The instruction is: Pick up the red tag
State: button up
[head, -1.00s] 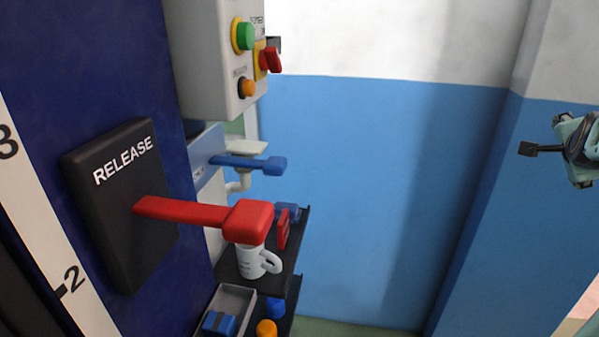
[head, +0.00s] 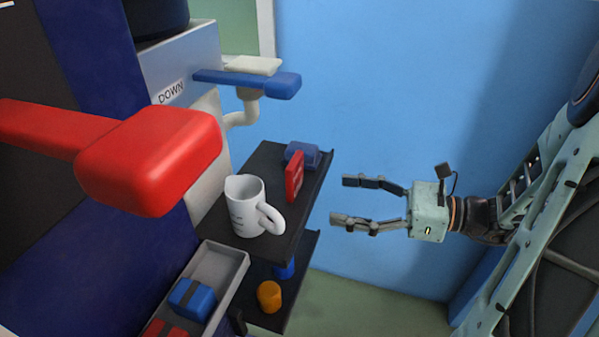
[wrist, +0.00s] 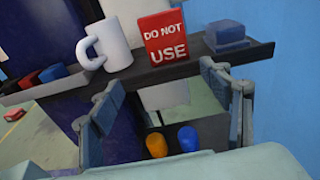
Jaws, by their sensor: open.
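The red tag (head: 294,177) stands upright near the edge of the dark upper shelf (head: 268,158). In the wrist view the tag (wrist: 164,37) faces me with white "DO NOT USE" lettering and lies ahead of the fingers, a little above the gap between them. My gripper (head: 345,200) is open and empty, to the right of the shelf and pointing at it. Its two fingers also show in the wrist view (wrist: 168,105), with nothing between them touching. The tag and the fingers are apart.
A white mug (head: 246,207) stands left of the tag, and a blue block (head: 302,153) sits behind it. Below are orange (head: 269,296) and blue (head: 284,270) cylinders on a lower shelf. A grey bin (head: 222,262) holds blocks. A red lever (head: 150,160) and blue lever (head: 262,84) jut out.

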aim_at(299, 174)
jog(key=shift+t+y, duration=0.4)
jog(key=shift+y, duration=0.2)
jog(key=a, duration=0.1)
jog(key=w+a+r+b, duration=0.1)
jog(key=a, duration=0.1)
jog(key=w+a, duration=0.1)
jog(key=shift+w+a+r, duration=0.15)
jog(key=shift+a+r, duration=0.2)
jog(key=shift+w+r+b+x, duration=0.15)
jog(key=shift+b+x, duration=0.25)
jog(key=shift+x, duration=0.65)
jog(key=shift+w+r+b+x, duration=0.1)
jog(key=shift+b+x, duration=0.25)
jog(key=shift+x, duration=0.65)
jog(key=shift+w+r+b+x, duration=0.15)
jog(key=shift+b+x, duration=0.25)
jog(key=shift+x, duration=0.65)
jog(key=shift+d, duration=0.2)
jog(key=shift+c, duration=0.4)
jog(key=c, duration=1.2)
